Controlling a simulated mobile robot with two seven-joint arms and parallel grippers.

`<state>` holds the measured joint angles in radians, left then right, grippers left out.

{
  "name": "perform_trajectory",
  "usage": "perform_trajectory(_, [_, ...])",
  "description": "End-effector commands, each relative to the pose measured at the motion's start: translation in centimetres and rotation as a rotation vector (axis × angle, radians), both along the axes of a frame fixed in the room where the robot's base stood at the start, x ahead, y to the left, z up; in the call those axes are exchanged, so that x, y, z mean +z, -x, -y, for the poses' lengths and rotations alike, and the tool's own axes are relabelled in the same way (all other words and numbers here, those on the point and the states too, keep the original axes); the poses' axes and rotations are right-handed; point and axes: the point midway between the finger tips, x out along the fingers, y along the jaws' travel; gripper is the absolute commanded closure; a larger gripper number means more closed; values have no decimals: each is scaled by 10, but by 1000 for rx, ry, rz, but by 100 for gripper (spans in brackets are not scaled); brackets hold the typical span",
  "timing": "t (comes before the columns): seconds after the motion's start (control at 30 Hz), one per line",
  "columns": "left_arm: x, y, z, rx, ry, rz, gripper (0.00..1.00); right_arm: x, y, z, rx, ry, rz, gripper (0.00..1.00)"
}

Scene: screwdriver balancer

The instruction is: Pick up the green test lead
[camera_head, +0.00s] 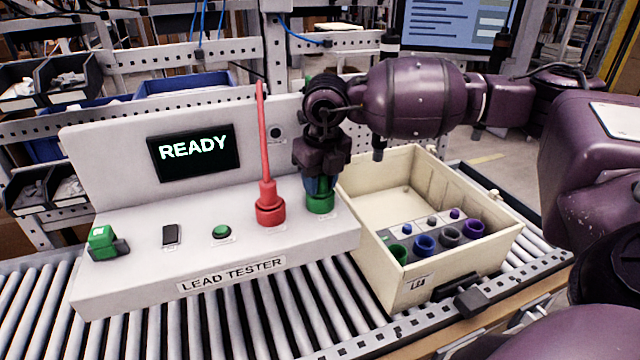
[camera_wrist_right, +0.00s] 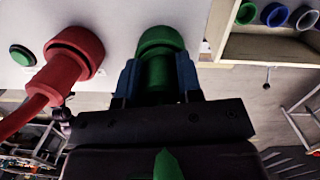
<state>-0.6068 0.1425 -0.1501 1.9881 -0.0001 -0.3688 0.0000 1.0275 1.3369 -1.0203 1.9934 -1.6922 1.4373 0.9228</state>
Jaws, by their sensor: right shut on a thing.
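The green test lead (camera_head: 320,204) stands upright at the right end of the white lead tester's ledge (camera_head: 150,285), its collar at the ledge surface. My right gripper (camera_head: 320,184) comes down over it from above and is shut on its body. In the right wrist view, blue finger pads grip both sides of the green lead (camera_wrist_right: 158,78). The gripper hides most of the lead's upper part in the head view. A red test lead (camera_head: 269,206) stands upright just left of it. My left gripper is not in view.
The tester screen (camera_head: 194,152) reads READY. A green button (camera_head: 222,232), a dark switch (camera_head: 171,235) and a green clip-like part (camera_head: 103,242) are on the ledge. A cream bin (camera_head: 408,292) with several coloured sockets stands close right. Conveyor rollers (camera_head: 330,310) run below.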

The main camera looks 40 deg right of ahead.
Motion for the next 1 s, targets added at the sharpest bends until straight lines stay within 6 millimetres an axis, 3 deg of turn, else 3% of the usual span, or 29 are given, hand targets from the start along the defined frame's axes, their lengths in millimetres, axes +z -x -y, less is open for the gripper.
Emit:
perform_trajectory(0.27, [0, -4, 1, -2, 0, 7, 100, 27, -1, 0, -1, 0, 4, 92])
perform_trajectory(0.7, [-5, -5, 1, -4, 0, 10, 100, 137, -1, 0, 0, -2, 6, 92])
perform_trajectory(1.0, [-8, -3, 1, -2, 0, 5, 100, 187, 0, 0, 0, -1, 2, 92])
